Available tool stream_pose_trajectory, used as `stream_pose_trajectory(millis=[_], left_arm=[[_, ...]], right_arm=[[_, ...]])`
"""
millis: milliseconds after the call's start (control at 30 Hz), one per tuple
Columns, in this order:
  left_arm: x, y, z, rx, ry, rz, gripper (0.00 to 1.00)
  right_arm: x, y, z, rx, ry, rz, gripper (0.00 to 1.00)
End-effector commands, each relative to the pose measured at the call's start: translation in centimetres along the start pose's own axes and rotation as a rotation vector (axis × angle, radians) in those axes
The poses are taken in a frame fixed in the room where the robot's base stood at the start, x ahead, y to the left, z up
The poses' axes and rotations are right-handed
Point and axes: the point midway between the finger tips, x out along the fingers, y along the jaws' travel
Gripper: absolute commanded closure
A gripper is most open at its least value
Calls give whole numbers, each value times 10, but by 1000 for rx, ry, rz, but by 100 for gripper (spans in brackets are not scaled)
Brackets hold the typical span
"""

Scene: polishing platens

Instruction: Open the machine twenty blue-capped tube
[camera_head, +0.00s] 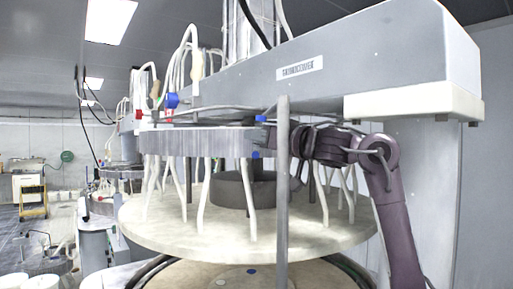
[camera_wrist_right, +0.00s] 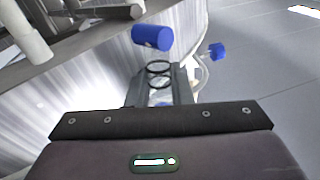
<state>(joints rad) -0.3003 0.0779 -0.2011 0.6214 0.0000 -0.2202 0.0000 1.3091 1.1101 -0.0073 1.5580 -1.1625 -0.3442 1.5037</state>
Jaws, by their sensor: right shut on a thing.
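The machine is a large grey polishing unit with a label plate (camera_head: 300,68) on its overhead arm, a ribbed drum (camera_head: 205,141) and a round pale platen (camera_head: 170,215) below. My right gripper (camera_head: 272,138) reaches in from the right against the drum's side. It is shut on what looks like a blue-capped tube; the grip is partly hidden. In the right wrist view, a blue cap (camera_wrist_right: 152,38) shows just past the fingertips (camera_wrist_right: 160,72). A second blue cap (camera_wrist_right: 217,50) with a clear hose is to their right. My left gripper is not in view.
A grey upright post (camera_head: 283,200) stands in front of the drum, close to my right gripper. Several white hoses (camera_head: 248,200) hang from the drum to the platen. A larger blue fitting (camera_head: 171,100) sits above the drum.

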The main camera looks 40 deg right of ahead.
Motion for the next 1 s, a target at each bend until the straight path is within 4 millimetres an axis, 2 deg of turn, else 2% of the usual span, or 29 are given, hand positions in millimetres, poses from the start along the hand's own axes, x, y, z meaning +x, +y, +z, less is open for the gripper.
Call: stream_pose_trajectory(millis=[33,100,467,500,567,867,1000], left_arm=[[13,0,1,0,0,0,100],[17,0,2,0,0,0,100],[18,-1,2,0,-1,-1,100],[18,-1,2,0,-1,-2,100],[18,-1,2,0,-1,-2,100],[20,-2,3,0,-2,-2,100],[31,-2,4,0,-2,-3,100]], right_arm=[[-1,2,8,22,20,0,100],[-2,2,6,45,43,0,100],[-3,3,1,66,63,0,100],[-3,3,1,66,63,0,80],[-3,3,1,66,63,0,74],[-5,3,1,65,66,0,74],[-22,4,5,63,68,2,74]])
